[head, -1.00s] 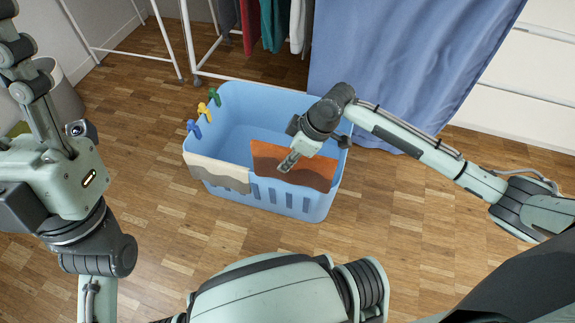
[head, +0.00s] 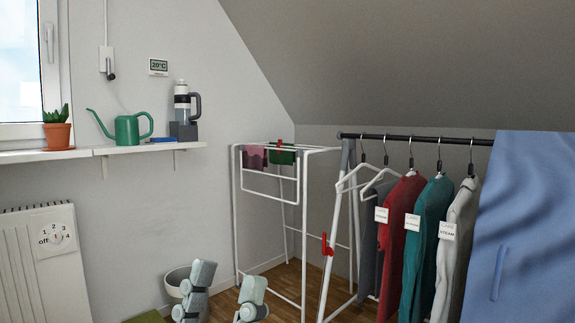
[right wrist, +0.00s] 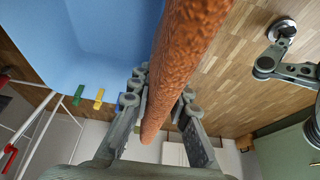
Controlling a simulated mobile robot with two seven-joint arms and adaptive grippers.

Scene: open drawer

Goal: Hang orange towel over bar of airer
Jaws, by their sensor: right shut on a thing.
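The white airer (head: 303,200) stands against the wall in the middle of the head view. A purple cloth (head: 255,158) and a green cloth (head: 281,157) hang on its upper bars. The orange towel (right wrist: 185,45) shows nearly edge-on in the right wrist view. My right gripper (right wrist: 162,92) is shut on it, one finger on each side; it is outside the head view. Whether the towel still touches the basket is unclear. My left gripper (head: 226,285) shows at the bottom of the head view, its two fingers apart with nothing between them.
The blue basket (right wrist: 85,35) is beside the towel, with green (right wrist: 78,95) and yellow (right wrist: 99,98) pegs on its rim. A clothes rail (head: 420,138) with hanging garments and a blue curtain (head: 525,220) stand right of the airer. A bin (head: 176,280) is left of it.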

